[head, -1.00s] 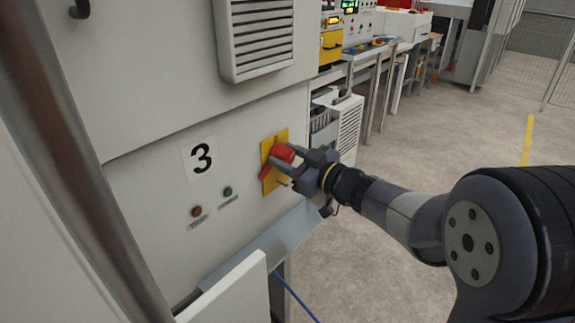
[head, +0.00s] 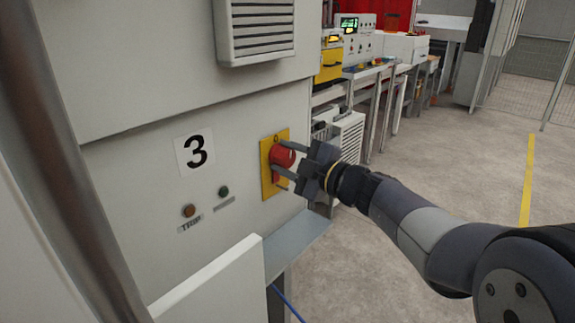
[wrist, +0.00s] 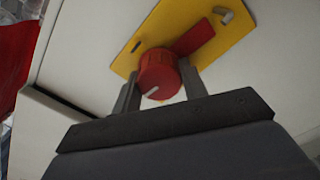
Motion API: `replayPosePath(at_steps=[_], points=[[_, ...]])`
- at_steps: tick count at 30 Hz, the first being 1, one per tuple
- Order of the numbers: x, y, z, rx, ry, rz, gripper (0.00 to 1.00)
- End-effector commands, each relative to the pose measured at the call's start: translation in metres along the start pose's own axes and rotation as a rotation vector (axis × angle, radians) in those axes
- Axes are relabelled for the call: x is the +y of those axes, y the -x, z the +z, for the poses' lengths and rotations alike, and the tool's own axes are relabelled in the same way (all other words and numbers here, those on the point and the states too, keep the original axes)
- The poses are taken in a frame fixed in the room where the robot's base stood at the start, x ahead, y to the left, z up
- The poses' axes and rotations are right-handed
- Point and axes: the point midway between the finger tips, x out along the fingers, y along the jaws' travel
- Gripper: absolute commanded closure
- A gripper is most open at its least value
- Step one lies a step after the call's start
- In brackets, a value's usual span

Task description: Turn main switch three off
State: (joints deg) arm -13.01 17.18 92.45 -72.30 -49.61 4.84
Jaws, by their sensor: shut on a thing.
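Main switch three is a round red knob (head: 281,157) with a red lever part, on a yellow plate (head: 266,182) on the panel's lower face. In the head view the lever part points down, with a "0" mark near the plate's top. My gripper (head: 288,161) is shut on the red knob, one finger on each side. In the wrist view the knob (wrist: 159,76) sits between both fingers, with a pale line on its face. The lever part (wrist: 194,37) lies along the yellow plate. Part of the knob is hidden by the fingers in the head view.
A "3" label (head: 195,151) is left of the switch, above an amber lamp (head: 189,211) and a green one (head: 224,192). A grey ledge (head: 300,238) juts out below. A brown post (head: 60,150) stands at left. The floor at right is clear.

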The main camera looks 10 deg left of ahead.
Motion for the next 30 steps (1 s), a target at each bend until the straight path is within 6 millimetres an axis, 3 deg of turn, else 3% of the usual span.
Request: replayPosePath(at_steps=[9,23,24,30], points=[[-0.002,0.0001,0.0009,-0.001,0.096,-0.002,0.82],[-0.0018,0.0001,0.0008,-0.001,0.109,-0.003,0.82],[-0.0018,0.0001,0.0008,-0.001,0.109,-0.003,0.58],[-0.0012,0.0001,0.0005,-0.001,0.109,-0.002,0.42]])
